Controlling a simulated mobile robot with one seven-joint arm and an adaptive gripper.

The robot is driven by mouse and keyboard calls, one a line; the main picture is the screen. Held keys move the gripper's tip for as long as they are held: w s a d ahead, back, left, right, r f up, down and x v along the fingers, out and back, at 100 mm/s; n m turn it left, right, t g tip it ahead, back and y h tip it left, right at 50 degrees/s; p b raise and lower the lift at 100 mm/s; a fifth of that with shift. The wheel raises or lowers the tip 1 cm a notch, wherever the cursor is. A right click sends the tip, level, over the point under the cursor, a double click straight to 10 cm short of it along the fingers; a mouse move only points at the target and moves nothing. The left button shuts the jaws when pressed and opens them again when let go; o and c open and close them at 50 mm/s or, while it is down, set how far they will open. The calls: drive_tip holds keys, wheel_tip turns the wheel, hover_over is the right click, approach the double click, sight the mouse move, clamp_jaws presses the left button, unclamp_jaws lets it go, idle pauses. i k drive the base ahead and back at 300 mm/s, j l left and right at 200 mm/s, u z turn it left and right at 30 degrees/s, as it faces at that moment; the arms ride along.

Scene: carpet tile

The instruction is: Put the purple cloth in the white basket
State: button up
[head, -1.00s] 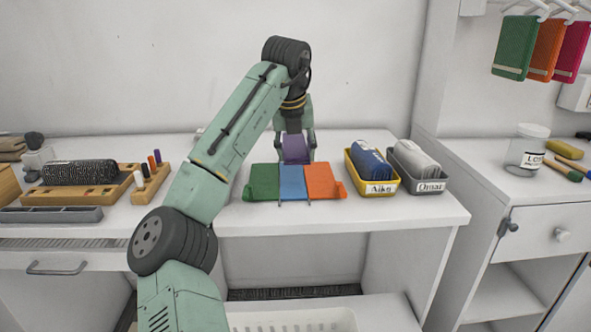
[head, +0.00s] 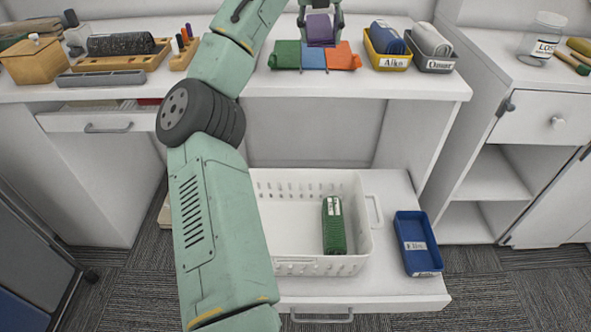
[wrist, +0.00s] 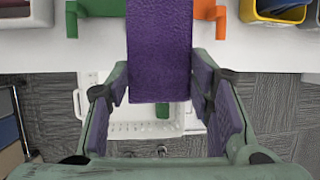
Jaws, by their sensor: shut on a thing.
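In the wrist view the purple cloth (wrist: 160,50) hangs between the fingers. The white basket (head: 285,215) stands on a low white shelf below and in front of the table. A green item with a white label (head: 333,225) lies inside it at the right; the basket's left part is hidden behind my arm. The basket also shows below the cloth in the wrist view (wrist: 120,128).
A blue bin (head: 418,243) sits right of the basket. The table's front edge overhangs the shelf.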

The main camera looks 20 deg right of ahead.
sight(286, 235)
drive_tip(key=k+j, duration=0.2)
drive_tip(key=k, duration=0.3)
drive_tip(key=k+j, duration=0.25)
drive_tip(key=k, duration=0.25)
